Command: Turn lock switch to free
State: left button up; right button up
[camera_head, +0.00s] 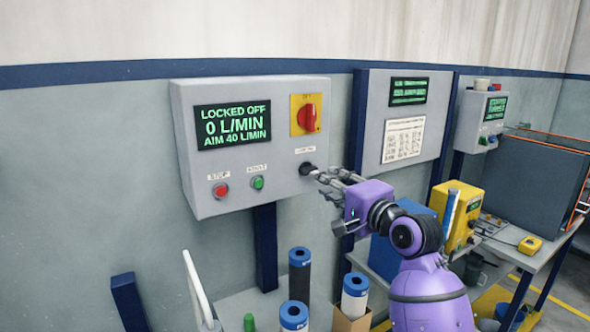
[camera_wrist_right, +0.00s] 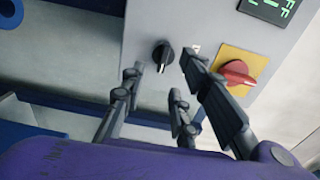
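The grey control box (camera_head: 240,180) hangs on the wall. Its screen (camera_head: 232,126) reads "LOCKED OFF", "0 L/MIN", "AIM 40 L/MIN". The small black lock switch (camera_head: 307,169) sits low on the right of the box face; its label is too small to read. It also shows in the right wrist view (camera_wrist_right: 162,55). My right gripper (camera_head: 326,182) is just right of and below the switch, fingers pointing at it. In the right wrist view its fingers (camera_wrist_right: 166,82) are spread, with the switch beyond and between them; contact cannot be told. My left gripper is out of view.
A red rotary knob (camera_head: 307,117) on a yellow plate is above the switch. A red stop button (camera_head: 220,190) and a green button (camera_head: 257,183) are at lower left. Blue-capped cylinders (camera_head: 299,273) stand below. A second panel (camera_head: 405,120) hangs to the right.

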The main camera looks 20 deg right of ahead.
aim_at(309, 170)
jog(key=w, duration=0.7)
jog(key=shift+a+r, duration=0.3)
jog(key=shift+a, duration=0.1)
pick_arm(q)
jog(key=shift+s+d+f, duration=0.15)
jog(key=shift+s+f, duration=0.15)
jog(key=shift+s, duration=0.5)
pick_arm(e)
jog(key=shift+w, duration=0.1)
grip_shut()
